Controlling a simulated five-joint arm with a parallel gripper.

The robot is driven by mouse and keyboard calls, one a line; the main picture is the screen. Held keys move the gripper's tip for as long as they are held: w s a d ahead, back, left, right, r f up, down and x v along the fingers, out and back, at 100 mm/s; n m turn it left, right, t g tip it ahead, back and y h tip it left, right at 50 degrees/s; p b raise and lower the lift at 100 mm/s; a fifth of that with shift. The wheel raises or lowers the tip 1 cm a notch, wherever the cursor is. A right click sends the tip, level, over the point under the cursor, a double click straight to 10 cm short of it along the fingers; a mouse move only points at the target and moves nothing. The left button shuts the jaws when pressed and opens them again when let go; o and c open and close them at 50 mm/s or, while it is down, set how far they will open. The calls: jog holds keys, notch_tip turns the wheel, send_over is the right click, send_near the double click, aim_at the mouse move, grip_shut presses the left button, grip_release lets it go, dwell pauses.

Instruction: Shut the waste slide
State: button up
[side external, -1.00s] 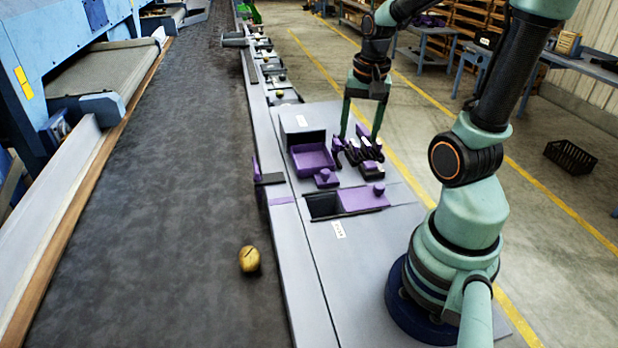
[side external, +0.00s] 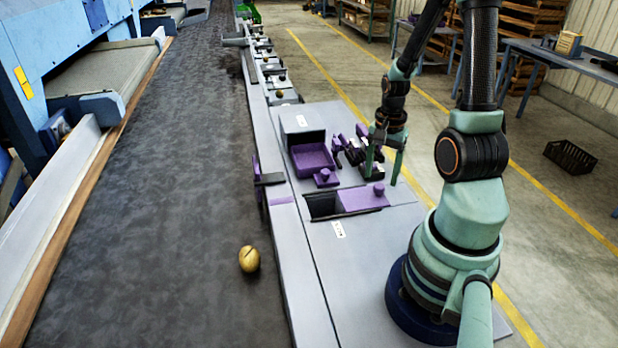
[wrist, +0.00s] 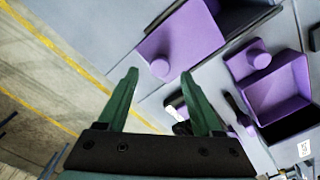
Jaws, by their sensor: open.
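The waste slide, as I take it, is the flat purple plate (side external: 358,201) with a round knob (side external: 379,188) near its right end. A dark opening (side external: 322,206) shows to its left, so the slide stands partly open. In the wrist view the plate (wrist: 188,40) and knob (wrist: 160,68) lie just beyond my fingertips. My gripper (side external: 383,178) is open and empty, with its fingers pointing down near the knob. In the wrist view my gripper (wrist: 160,74) has the knob in line with the gap between its fingers. I cannot tell whether either finger touches anything.
An open purple tray (side external: 312,158) and a purple block with a knob (side external: 325,178) sit beyond the slide. Purple and black parts (side external: 352,150) stand close beside my gripper. A potato (side external: 249,259) lies on the dark belt. The grey panel nearer the base is clear.

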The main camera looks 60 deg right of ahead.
aim_at(379, 185)
jog(key=shift+f, duration=1.55)
grip_shut()
dwell(0.4)
